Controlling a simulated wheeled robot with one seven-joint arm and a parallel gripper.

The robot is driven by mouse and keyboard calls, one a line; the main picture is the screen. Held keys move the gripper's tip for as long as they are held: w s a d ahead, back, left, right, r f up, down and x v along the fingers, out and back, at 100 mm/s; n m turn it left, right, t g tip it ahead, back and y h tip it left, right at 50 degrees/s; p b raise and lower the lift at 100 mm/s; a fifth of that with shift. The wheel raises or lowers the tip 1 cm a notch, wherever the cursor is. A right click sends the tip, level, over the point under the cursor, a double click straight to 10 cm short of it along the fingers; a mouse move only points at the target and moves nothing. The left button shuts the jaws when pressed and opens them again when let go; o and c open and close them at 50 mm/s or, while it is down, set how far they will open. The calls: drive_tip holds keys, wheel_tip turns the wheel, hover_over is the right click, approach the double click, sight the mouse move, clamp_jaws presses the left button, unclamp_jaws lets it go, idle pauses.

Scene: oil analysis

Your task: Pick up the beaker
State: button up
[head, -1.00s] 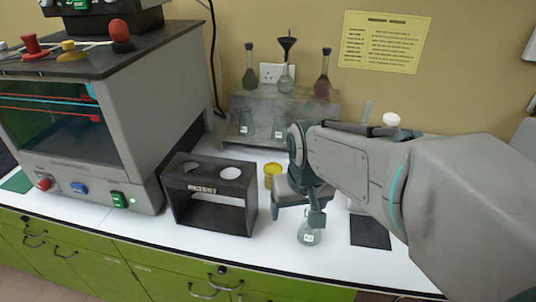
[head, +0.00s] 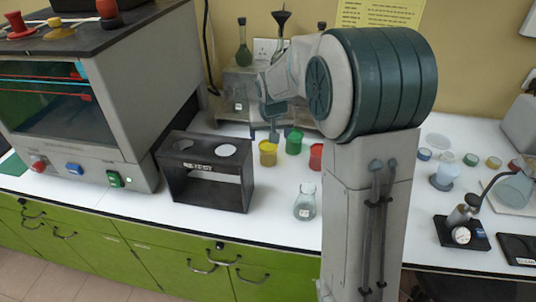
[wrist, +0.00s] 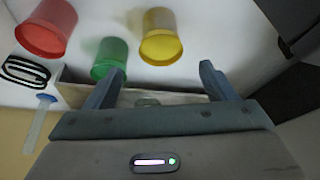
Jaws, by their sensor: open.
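A clear glass flask-shaped beaker (head: 304,208) with a small white label stands upright on the white counter near its front edge, beside my arm. Another labelled glass vessel (head: 239,103) stands at the back on the grey stand, partly hidden. My gripper (head: 263,133) is open and empty, pointing down over the back of the counter, behind the front beaker and apart from it. In the wrist view its two fingers (wrist: 160,86) are spread wide. A small pale greenish round thing (wrist: 147,102) shows beyond them, too hidden to identify.
Yellow (head: 268,153), green (head: 293,142) and red (head: 316,157) cups stand close by my gripper. A black rack (head: 205,180) and a grey oven (head: 150,90) are to the left. A long-necked flask (head: 244,52) stands on the stand. Counter in front of the rack is clear.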

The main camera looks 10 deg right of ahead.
sight(268, 147)
drive_tip(key=shift+p+x, duration=0.7)
drive_tip(key=shift+x, duration=3.55)
drive_tip(key=shift+s+a+f, duration=0.1)
drive_tip(key=shift+s, duration=0.1)
drive_tip(key=c, duration=1.1)
